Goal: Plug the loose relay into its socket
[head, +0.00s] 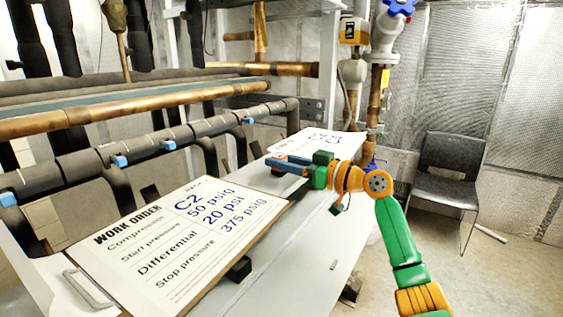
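My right gripper (288,163) reaches in from the right on my green and orange arm. Its blue-grey fingers point left, over the far part of the light grey panel top (262,182). The fingers are seen nearly side-on, so I cannot tell whether they are open or shut. A small dark and reddish patch shows by the fingertips, too small to identify. I cannot make out the loose relay or its socket in this view. My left gripper is not in view.
A work order board (165,245) lies on the panel at the front left, and a second sheet (318,143) lies behind my gripper. Copper pipes (130,108) and dark pipes run along the left. A grey chair (447,172) stands at the right on open floor.

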